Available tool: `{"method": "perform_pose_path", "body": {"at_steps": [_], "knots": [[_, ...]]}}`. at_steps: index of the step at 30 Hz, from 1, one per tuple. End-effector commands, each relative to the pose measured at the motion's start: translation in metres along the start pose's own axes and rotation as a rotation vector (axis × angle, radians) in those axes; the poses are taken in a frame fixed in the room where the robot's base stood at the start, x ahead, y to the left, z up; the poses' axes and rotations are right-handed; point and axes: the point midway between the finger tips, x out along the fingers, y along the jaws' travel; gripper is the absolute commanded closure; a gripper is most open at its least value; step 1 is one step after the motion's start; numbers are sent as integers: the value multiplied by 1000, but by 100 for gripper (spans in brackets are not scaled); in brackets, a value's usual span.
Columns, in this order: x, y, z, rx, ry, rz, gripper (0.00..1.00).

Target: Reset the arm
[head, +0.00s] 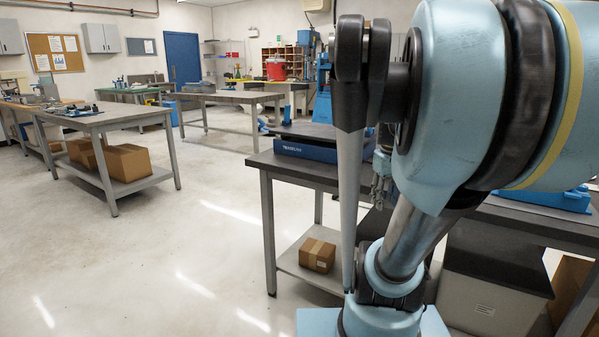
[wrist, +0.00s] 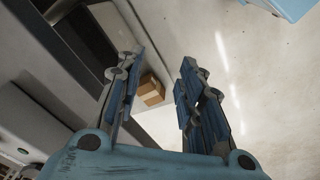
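My gripper (wrist: 157,70) shows in the wrist view with its two blue-and-grey fingers spread apart and nothing between them. In the head view the gripper (head: 380,187) is small and partly hidden behind my large light-blue arm (head: 450,95), beside the near dark-topped workbench (head: 263,162). My arm fills the right side of the head view, bent, with a thin grey link hanging down.
A cardboard box (head: 317,254) sits on the near bench's lower shelf; it also shows beyond the fingers in the wrist view (wrist: 151,90). A blue flat device (head: 312,148) lies on that bench. A grey bin (head: 490,290) stands at right. The floor (head: 150,250) at left is clear.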

Motion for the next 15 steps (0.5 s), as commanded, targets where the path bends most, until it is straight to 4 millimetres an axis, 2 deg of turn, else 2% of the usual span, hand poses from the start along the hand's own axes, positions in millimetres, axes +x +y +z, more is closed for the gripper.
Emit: {"method": "perform_pose_path", "body": {"at_steps": [1,6,12,15], "knots": [[10,-15,9,20,7,-1,65],[45,-54,38,127,31,-6,65],[79,-84,64,229,53,-15,65],[89,-90,72,261,59,-19,65]]}}
